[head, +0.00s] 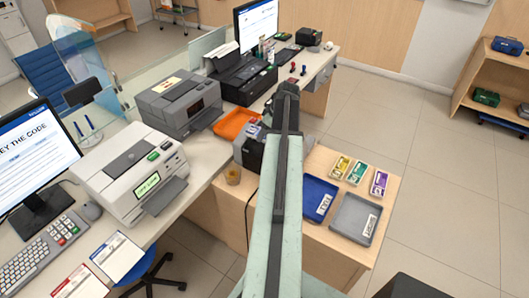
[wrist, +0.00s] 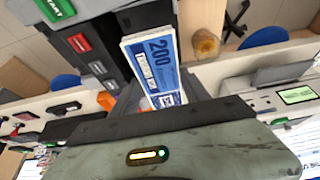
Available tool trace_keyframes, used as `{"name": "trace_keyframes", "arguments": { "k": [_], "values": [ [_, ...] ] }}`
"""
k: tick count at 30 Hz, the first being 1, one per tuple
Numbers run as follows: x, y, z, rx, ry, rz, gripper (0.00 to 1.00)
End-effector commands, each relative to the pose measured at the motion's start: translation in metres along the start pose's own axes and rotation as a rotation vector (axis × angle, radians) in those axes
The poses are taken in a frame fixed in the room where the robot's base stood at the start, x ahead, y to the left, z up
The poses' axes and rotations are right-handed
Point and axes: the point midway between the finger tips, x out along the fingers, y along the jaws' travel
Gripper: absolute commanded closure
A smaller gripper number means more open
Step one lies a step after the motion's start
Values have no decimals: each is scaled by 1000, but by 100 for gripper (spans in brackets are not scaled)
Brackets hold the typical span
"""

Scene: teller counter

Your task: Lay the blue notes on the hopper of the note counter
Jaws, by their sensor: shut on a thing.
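My gripper (wrist: 150,102) is shut on the blue notes (wrist: 150,62), a flat bundle printed 200 with a white label, jutting out past the jaws in the wrist view. A dark machine with a green START button (wrist: 57,8) and a red button (wrist: 80,42) stands close beside the bundle; it looks like the note counter (head: 246,152) that shows partly behind my arm in the head view. I cannot tell whether the notes touch it. My jaws are hidden behind the arm in the head view.
Right of my arm on the wooden counter are a blue tray (head: 321,187), a grey tray (head: 345,232) and green (head: 358,170) and purple (head: 379,182) bundles. A small amber cup (head: 233,175) stands left of my arm. An orange tray (head: 226,127) and a white machine (head: 118,190) are farther left.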

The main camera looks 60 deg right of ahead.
Motion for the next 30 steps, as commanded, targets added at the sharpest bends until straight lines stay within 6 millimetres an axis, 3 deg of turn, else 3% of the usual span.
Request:
{"name": "trace_keyframes", "arguments": {
  "k": [1, 3, 10, 17, 29, 30],
  "values": [
    [21, 1, 11, 3, 0, 1, 92],
    [33, 3, 18, 6, 0, 2, 92],
    [35, 6, 23, 12, 0, 5, 92],
    [69, 6, 38, 13, 0, 5, 92],
    [70, 6, 38, 13, 0, 6, 92],
    [69, 6, 38, 13, 0, 6, 35]
  ]
}}
